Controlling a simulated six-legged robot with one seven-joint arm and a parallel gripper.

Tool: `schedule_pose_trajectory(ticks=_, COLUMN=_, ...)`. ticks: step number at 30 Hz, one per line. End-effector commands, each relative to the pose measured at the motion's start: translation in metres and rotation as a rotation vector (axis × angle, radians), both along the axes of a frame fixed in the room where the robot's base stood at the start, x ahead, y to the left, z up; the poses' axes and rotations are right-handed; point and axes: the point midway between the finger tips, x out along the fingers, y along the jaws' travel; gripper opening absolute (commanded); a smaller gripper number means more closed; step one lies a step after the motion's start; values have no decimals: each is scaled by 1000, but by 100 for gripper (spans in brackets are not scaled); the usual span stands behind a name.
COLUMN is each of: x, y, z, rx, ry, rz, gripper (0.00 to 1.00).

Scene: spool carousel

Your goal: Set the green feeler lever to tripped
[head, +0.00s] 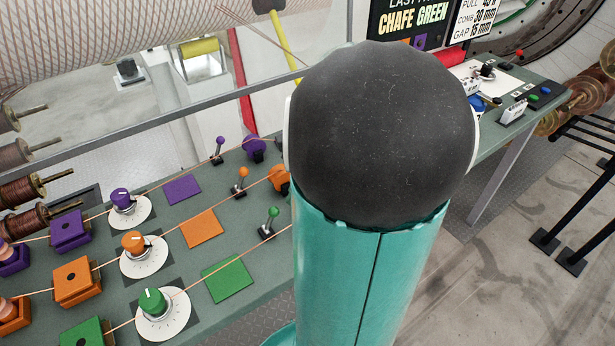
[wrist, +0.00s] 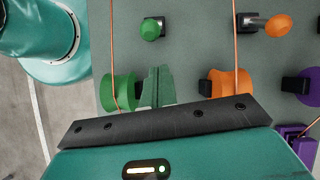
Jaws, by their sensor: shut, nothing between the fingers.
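The green feeler lever (head: 272,214) stands on the grey-green bench in the head view, left of my arm. Its green ball tops a short stem on a dark base, roughly upright with a slight lean. The wrist view shows its green knob (wrist: 150,30) almost end-on at the top, with the base just behind it. My gripper (wrist: 158,74) is shut and empty in the wrist view. Its fingers are below the lever in the picture, apart from it, beside the green roller (wrist: 108,92). In the head view the gripper is hidden by my arm.
In the wrist view an orange lever (wrist: 277,25) and orange roller (wrist: 238,80) are to the right, and copper strands run past both rollers. A purple lever (head: 218,148), green dial (head: 152,301) and green pad (head: 228,279) sit on the bench.

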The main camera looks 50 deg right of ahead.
Motion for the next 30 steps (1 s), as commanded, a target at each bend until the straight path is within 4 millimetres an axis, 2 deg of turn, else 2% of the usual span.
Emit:
schedule_pose_trajectory(ticks=3, x=1, y=14, z=4, rx=0, ry=0, rz=1, gripper=0)
schedule_pose_trajectory(ticks=7, x=2, y=21, z=6, rx=0, ry=0, rz=-1, gripper=0)
schedule_pose_trajectory(ticks=30, x=3, y=26, z=10, rx=-58, ry=17, rz=1, gripper=0)
